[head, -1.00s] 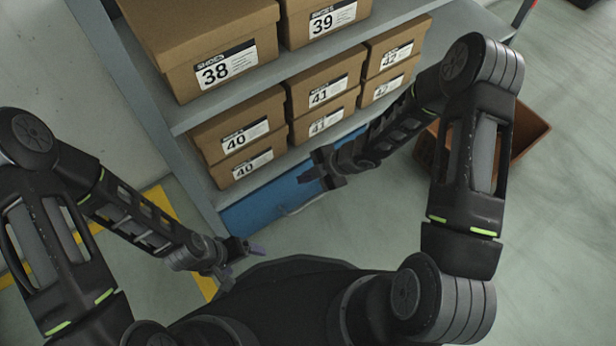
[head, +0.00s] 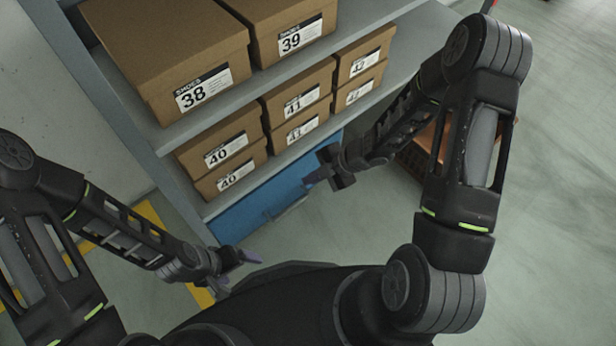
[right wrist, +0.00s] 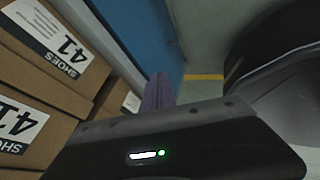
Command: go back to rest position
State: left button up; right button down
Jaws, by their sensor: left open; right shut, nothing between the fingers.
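My left gripper (head: 240,257) is at the lower left in the head view, low over the floor, open and empty. My right gripper (head: 318,178) is in front of the blue panel below the shelf, shut with nothing in it. Its purple fingertip shows in the right wrist view (right wrist: 157,92), close to the shelf front and the blue panel. Neither gripper appears to touch a box.
A grey shelf (head: 178,140) holds shoe boxes marked 38 (head: 165,70), 39, 40, 41 and 42. A blue panel (head: 255,203) is below it. A brown crate (head: 412,160) stands behind my right arm. Open floor (head: 560,200) lies right.

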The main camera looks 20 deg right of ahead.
dwell(0.4)
jog(key=s+a+f+m+g+h, duration=0.1)
jog(key=s+a+f+m, duration=0.1)
jog(key=s+a+m, duration=0.55)
jog(key=s+a+f+m+g+h, duration=0.1)
jog(key=s+a+f+m+g, duration=0.1)
jog(key=s+m, duration=1)
notch_tip(320, 180, up, 24)
jog(key=w+m+p, duration=0.2)
jog(key=m+p, duration=0.1)
jog(key=p, duration=2.1)
jog(key=shift+w+p, duration=0.2)
jog(key=shift+p, duration=0.15)
jog(key=shift+f, duration=0.1)
